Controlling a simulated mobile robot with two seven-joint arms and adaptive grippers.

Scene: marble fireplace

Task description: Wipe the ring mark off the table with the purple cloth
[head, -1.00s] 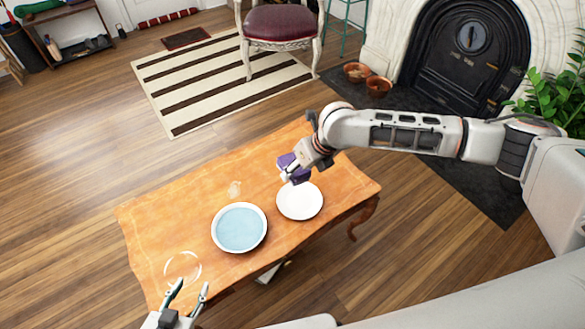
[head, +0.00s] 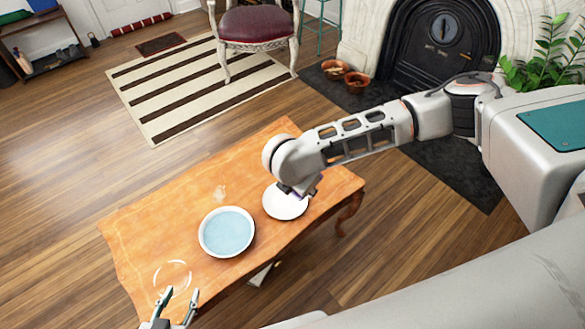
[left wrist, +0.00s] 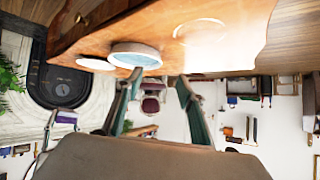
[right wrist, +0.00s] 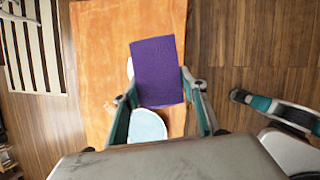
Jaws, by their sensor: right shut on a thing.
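The white ring mark (head: 173,276) is on the near left end of the wooden table (head: 150,228). It also shows in the left wrist view (left wrist: 200,32). My left gripper (head: 178,293) is open and empty, in front of the ring mark in the head view. My right gripper (right wrist: 157,100) is shut on the purple cloth (right wrist: 157,70), which sticks out flat between its fingers. In the head view my right gripper (head: 300,188) overlaps the white plate (head: 284,205), and my arm hides almost all of the cloth. I cannot tell the cloth's height above the plate.
A white-rimmed bowl, pale blue inside (head: 227,231), stands between the plate and the ring mark. A pale smudge (head: 220,192) lies behind the bowl. The far left of the tabletop is clear. A chair (head: 255,35) and a fireplace (head: 440,45) are farther back.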

